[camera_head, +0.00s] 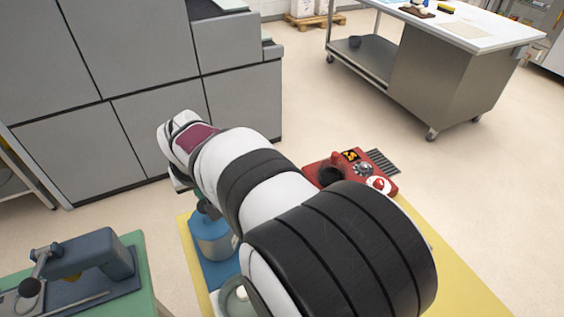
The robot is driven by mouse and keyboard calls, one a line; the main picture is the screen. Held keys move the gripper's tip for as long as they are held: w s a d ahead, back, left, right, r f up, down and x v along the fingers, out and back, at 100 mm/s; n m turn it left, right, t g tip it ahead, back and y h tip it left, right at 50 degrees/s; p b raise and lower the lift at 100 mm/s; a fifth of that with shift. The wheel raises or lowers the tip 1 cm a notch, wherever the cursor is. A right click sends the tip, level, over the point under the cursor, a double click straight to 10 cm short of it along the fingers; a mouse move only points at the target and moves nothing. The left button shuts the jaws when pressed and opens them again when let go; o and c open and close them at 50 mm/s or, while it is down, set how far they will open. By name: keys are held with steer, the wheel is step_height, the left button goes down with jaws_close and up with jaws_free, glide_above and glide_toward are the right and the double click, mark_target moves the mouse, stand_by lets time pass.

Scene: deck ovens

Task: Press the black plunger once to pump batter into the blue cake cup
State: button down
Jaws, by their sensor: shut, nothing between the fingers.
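My arm runs from the lower right to the upper left and covers much of the work area. The fingers of my gripper are hidden behind or below the wrist, so I cannot see them or what they touch. A blue-grey canister (212,243), which looks like the batter dispenser, stands partly behind my arm. Its top is mostly covered, and I cannot make out the black plunger. A pale round dish or cup (238,298) shows only in part beside my arm at the bottom. I cannot pick out the blue cake cup.
A yellow table (455,275) lies under my arm. On its far side is a red device (318,172) with a dial. A blue-grey machine with a lever (95,255) stands on a green-topped table at the lower left. Grey ovens (135,65) stand behind; a steel workbench (455,75) is at the upper right.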

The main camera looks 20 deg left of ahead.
steer(key=shift+f, duration=0.1)
steer(key=shift+f, duration=1.85)
steer(key=shift+r, duration=1.95)
step_height(320, 180, up, 6)
